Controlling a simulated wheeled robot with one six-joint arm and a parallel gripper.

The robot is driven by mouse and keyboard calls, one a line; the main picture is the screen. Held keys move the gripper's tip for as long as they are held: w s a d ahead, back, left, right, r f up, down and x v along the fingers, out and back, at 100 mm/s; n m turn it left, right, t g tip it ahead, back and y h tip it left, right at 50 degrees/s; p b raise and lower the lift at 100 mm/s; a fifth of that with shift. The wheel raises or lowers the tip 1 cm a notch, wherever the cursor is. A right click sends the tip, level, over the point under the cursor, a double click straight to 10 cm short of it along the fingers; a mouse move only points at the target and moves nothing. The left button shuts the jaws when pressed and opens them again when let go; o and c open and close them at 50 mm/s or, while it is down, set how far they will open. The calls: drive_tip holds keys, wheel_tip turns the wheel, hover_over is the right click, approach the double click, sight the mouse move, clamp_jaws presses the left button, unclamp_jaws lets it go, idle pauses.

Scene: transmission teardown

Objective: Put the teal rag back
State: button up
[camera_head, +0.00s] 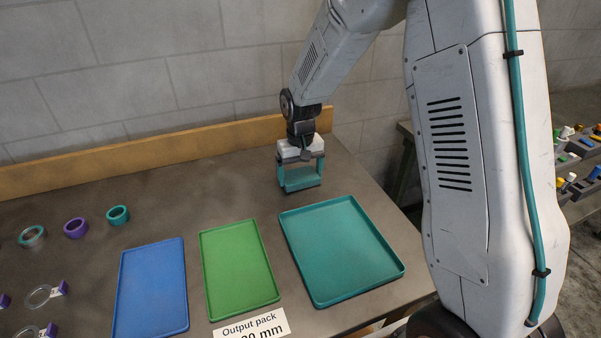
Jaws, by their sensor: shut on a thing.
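My gripper (301,180) is at the back of the grey table, behind the teal tray, and points down. It is shut on the teal rag (299,176), which shows as a small teal patch between the fingers. The fingers and the gripper body hide part of the rag. I cannot tell whether the rag touches the table top or is just above it.
A teal tray (340,250), a green tray (238,268) and a blue tray (151,288) lie empty in front. Several rings, including a purple ring (76,227), lie at left. A wooden backboard (160,156) edges the table's back. A label (250,327) stands in front.

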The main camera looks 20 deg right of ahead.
sight(301, 175)
drive_tip(key=shift+f, duration=0.15)
drive_tip(key=o, duration=0.7)
wheel_tip(301, 175, up, 12)
drive_tip(key=s+d+r, duration=0.1)
drive_tip(key=s+r, duration=0.5)
drive_tip(key=s, duration=0.2)
drive_tip(key=shift+t, duration=0.6)
drive_tip(key=shift+s+d+r, duration=0.35)
drive_tip(key=shift+s+r, duration=0.2)
drive_tip(key=shift+s, duration=3.75)
drive_tip(key=shift+s+d+r, duration=0.35)
drive_tip(key=shift+s+r, duration=0.2)
drive_tip(key=shift+s, duration=3.8)
drive_tip(key=shift+s+d+r, duration=0.35)
drive_tip(key=shift+s+r, duration=0.2)
drive_tip(key=shift+s, duration=3.75)
